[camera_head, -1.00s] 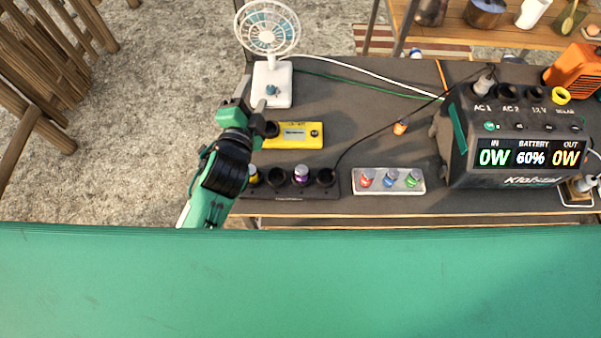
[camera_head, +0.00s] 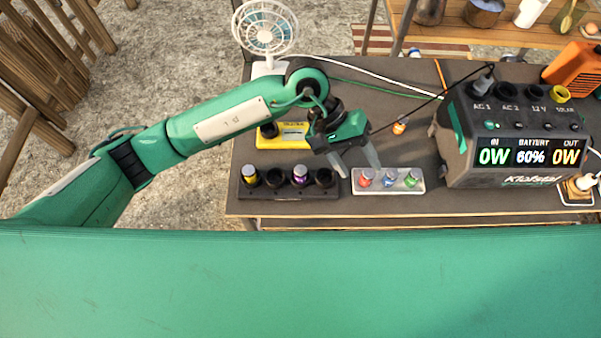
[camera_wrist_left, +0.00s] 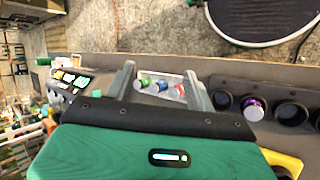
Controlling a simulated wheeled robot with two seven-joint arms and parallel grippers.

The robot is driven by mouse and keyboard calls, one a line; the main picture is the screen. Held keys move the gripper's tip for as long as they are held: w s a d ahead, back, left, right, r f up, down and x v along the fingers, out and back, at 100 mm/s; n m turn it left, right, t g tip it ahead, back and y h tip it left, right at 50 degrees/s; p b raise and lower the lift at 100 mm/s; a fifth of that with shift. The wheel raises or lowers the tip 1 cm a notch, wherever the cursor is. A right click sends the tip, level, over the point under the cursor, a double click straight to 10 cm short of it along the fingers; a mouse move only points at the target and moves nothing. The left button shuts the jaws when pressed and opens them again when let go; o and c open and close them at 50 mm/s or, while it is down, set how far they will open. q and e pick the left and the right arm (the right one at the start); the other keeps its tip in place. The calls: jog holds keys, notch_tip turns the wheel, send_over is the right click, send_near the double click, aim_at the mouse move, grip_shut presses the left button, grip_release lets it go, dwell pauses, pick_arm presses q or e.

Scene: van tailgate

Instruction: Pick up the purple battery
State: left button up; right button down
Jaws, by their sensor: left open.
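The purple battery (camera_head: 300,174) stands upright in a slot of the black charger block (camera_head: 272,194) near the table's front edge. In the left wrist view the purple battery (camera_wrist_left: 254,109) shows to the right of the fingers, in the charger (camera_wrist_left: 285,88). My left gripper (camera_head: 358,168) is open and empty, fingers pointing down. It is to the right of the purple battery, above the gap between the charger and a light tray. In the wrist view my left gripper (camera_wrist_left: 160,85) has that tray between its fingers in the picture. My right gripper is not in view.
A yellow-topped battery (camera_head: 249,176) sits in the charger's left slot. The light tray (camera_head: 388,189) holds red, blue and green batteries. A yellow box (camera_head: 270,140) is partly behind my arm. A white fan (camera_head: 265,30), a power station (camera_head: 500,140) and cables are around.

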pick_arm(q)
jog(key=w+a+f+m+t+y, duration=0.35)
jog(key=w+a+y, duration=0.4)
jog(key=a, duration=0.25)
jog(key=p, duration=0.2)
send_over(301, 169)
jog(key=shift+m, duration=0.25)
jog(key=f, duration=0.7)
jog(key=shift+w, duration=0.2)
jog(key=shift+f, duration=0.25)
jog(key=shift+f+p, duration=0.4)
jog(key=shift+p, duration=0.1)
jog(key=f, duration=0.1)
jog(key=f+p, duration=0.2)
jog(key=shift+s+f, duration=0.25)
jog(key=shift+f, duration=0.5)
jog(key=c, duration=1.1)
jog(key=shift+c, duration=0.2)
